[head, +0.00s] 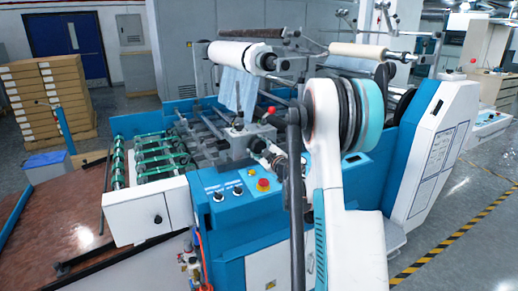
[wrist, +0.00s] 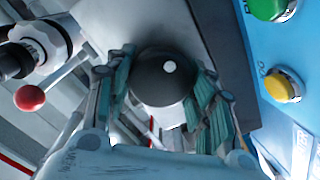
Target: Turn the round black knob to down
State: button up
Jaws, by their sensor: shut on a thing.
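The round black knob (wrist: 160,86) is in the middle of the wrist view, with a white dot on its face slightly above its centre. In the head view my white arm stands in front of the machine, and I cannot make out the gripper or this knob there.
Beside the knob in the wrist view are a green button (wrist: 266,8) and a yellow button (wrist: 281,86) on a blue panel, and a red ball-ended lever (wrist: 30,97) at left. In the head view, a red stop button (head: 263,185) is on the machine's blue top.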

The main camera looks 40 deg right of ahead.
jog(key=shift+m, duration=2.2)
jog(key=o, duration=1.1)
jog(key=shift+d, duration=0.1)
jog(key=v, duration=1.2)
jog(key=shift+w, duration=0.1)
